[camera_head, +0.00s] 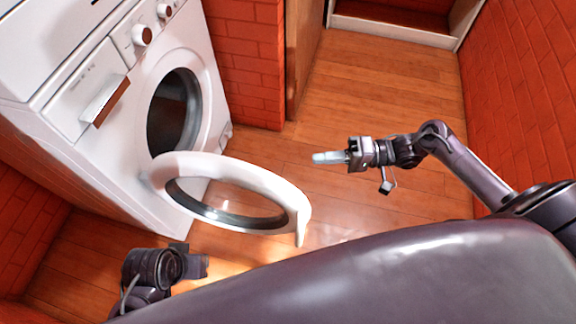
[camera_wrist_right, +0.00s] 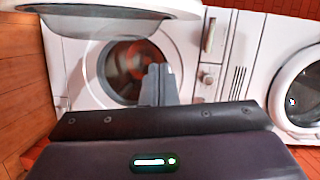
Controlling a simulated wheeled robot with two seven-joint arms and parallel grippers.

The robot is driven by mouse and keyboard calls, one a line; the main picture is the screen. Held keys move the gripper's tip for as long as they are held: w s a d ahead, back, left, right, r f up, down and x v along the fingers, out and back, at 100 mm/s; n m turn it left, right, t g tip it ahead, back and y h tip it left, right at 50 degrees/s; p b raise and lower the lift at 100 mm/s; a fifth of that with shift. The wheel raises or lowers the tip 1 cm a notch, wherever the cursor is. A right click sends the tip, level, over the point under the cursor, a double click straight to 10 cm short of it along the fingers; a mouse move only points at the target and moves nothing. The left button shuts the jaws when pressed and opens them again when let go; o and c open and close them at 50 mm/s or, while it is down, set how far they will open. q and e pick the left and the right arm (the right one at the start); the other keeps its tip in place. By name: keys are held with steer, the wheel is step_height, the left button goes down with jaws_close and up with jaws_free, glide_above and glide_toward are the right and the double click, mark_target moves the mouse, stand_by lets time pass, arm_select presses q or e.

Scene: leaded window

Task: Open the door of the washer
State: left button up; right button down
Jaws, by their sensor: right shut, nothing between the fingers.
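The white washer (camera_head: 75,140) stands at the left of the head view, with its dark drum opening (camera_head: 172,115) uncovered. Its round door (camera_head: 240,176), a white ring with a glass middle, stands swung wide out from the front. My right gripper (camera_head: 316,158) is shut and empty, in free air to the right of the door and apart from it. In the right wrist view, the shut fingers (camera_wrist_right: 158,80) point toward the drum opening (camera_wrist_right: 128,70), and the door (camera_wrist_right: 120,18) spans the top left. My left gripper (camera_head: 200,266) is low at the left, below the door; its fingers are unclear.
A second white machine with a round door (camera_wrist_right: 303,90) shows at the right of the right wrist view. The wooden floor (camera_head: 400,90) is clear. Another brick wall (camera_head: 525,90) is at the right.

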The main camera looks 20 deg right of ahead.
steer(key=a+r+m+y, duration=0.1)
steer(key=a+r, duration=0.1)
steer(key=a, duration=0.7)
steer(key=shift+s+a, duration=0.25)
steer(key=shift+s, duration=0.15)
